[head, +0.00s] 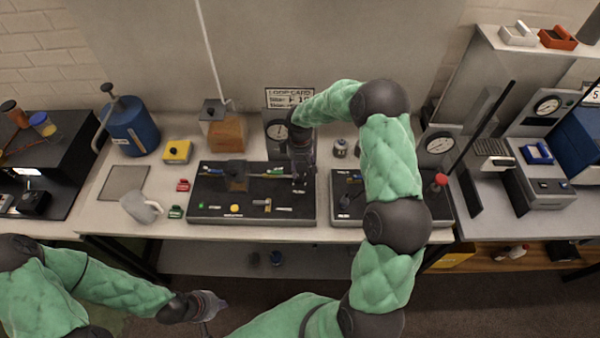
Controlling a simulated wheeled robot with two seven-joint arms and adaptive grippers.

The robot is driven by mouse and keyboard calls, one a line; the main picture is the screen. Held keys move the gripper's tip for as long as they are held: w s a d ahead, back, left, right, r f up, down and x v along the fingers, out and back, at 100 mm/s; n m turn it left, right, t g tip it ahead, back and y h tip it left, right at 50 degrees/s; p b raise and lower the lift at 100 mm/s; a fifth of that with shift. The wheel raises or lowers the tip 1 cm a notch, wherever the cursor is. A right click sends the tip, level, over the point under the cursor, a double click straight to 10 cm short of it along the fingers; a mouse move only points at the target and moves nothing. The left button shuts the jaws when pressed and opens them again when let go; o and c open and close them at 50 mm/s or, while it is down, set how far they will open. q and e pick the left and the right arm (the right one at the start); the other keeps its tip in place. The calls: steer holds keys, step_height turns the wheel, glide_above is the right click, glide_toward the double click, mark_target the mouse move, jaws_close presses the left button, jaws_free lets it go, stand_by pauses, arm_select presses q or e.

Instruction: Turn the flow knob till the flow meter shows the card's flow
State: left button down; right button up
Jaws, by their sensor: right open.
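The card (288,92), headed "LOOP CARD", stands upright against the back wall; its lines are too small to read and my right arm covers its right edge. My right gripper (300,183) is open, pointing down over the right end of the black panel (215,213). The flow knob cannot be made out; the gripper may hide it. My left gripper (208,312) hangs low in front of the bench, away from the panel; its jaws are unclear.
A yellow knob (234,208) sits on the panel's front. A second black panel (430,210) with a gauge (438,145) stands right, partly behind my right arm.

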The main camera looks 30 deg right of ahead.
mark_target(300, 176)
step_height(300, 176, up, 7)
stand_by(0.3)
steer(key=shift+f, duration=0.1)
stand_by(0.4)
